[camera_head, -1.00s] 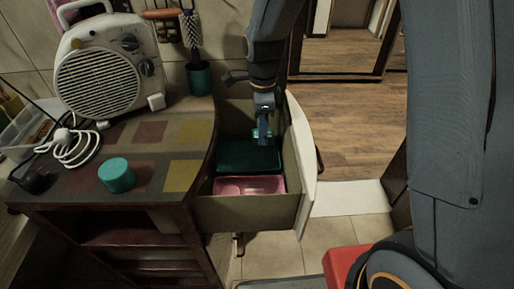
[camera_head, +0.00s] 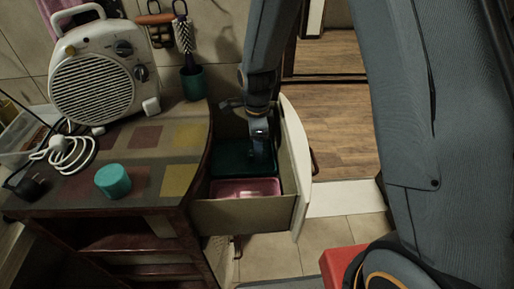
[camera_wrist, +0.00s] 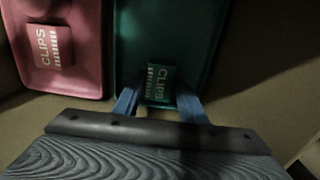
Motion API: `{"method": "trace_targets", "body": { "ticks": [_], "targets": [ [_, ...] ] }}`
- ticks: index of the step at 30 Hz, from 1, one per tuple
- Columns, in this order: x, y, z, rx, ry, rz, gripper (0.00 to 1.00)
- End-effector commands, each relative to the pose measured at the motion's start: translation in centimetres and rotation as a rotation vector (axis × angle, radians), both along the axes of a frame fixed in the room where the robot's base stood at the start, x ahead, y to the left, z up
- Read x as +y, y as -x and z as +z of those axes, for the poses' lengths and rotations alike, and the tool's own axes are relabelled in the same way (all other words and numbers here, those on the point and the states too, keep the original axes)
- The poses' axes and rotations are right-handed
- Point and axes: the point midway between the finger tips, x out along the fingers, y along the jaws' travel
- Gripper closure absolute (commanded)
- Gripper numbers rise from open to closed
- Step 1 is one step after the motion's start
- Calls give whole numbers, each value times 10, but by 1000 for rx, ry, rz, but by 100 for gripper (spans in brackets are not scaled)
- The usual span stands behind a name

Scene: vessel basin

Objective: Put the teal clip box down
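The teal clip box (camera_wrist: 162,82), labelled CLIPS, is at the teal tray (camera_wrist: 195,40) in the wrist view. The two blue fingers of my gripper (camera_wrist: 159,94) are on either side of it, with a narrow gap at its left side, so they look open. Whether its underside touches the tray floor is not clear. In the head view my gripper (camera_head: 259,142) reaches down into the open drawer over the teal tray (camera_head: 240,168); the box cannot be made out there.
A pink tray (camera_head: 245,182) lies beside the teal tray, nearer in the head view, with a pink clip box (camera_wrist: 50,45) in it. The drawer's front panel (camera_head: 296,165) stands close right of my gripper. A teal round container (camera_head: 113,180) and white heater (camera_head: 92,88) stand on the cabinet.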

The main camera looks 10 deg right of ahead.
Motion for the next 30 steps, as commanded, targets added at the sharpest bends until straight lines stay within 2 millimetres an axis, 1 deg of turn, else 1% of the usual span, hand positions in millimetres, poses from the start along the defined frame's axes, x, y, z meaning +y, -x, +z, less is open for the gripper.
{"method": "trace_targets", "body": {
  "ticks": [1,2,10,14,17,19,27,30],
  "targets": [
    [0,0,0,0,0,0,53],
    [0,0,0,0,0,0,49],
    [0,0,1,0,0,0,49],
    [0,-1,7,-1,0,0,49],
    [0,-1,19,-4,-1,0,49],
    [0,-1,30,-5,-1,0,49],
    [1,-2,85,-5,-2,0,49],
    [0,-1,101,-4,-1,0,49]
  ]
}}
